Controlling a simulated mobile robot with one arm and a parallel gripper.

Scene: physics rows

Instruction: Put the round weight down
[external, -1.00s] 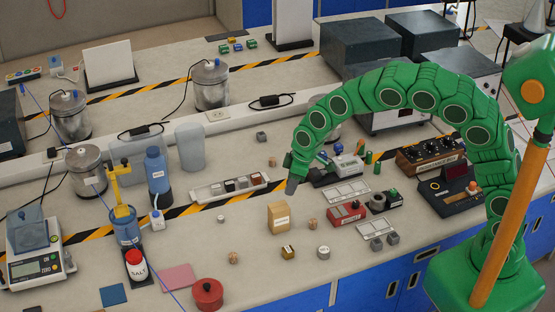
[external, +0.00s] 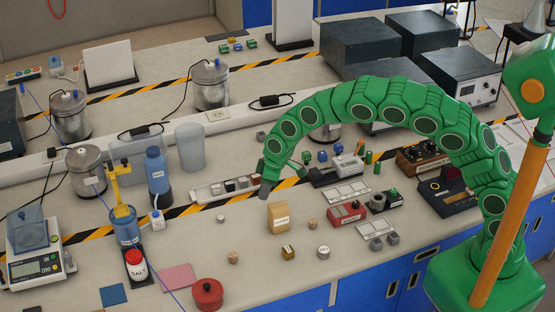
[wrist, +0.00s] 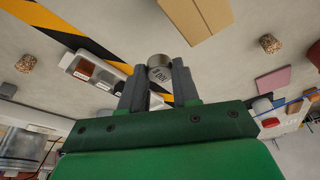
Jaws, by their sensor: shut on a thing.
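The round weight (wrist: 160,68) is a short metal cylinder with dark lettering on its face. In the wrist view it sits between the tips of my two grey fingers. My gripper (wrist: 157,82) is shut on it. In the external view my gripper (external: 266,188) points down above the bench, just behind and left of the cardboard box (external: 278,217). The weight cannot be made out there, and its height above the bench is hard to judge.
A white tray (external: 196,197) with several small blocks lies left of my gripper, beside yellow-black tape. Another metal cylinder (external: 323,252) and small cork-like blocks (external: 233,258) stand in front. A red device (external: 346,212) is at right. Bare bench shows around the small white piece (external: 220,218).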

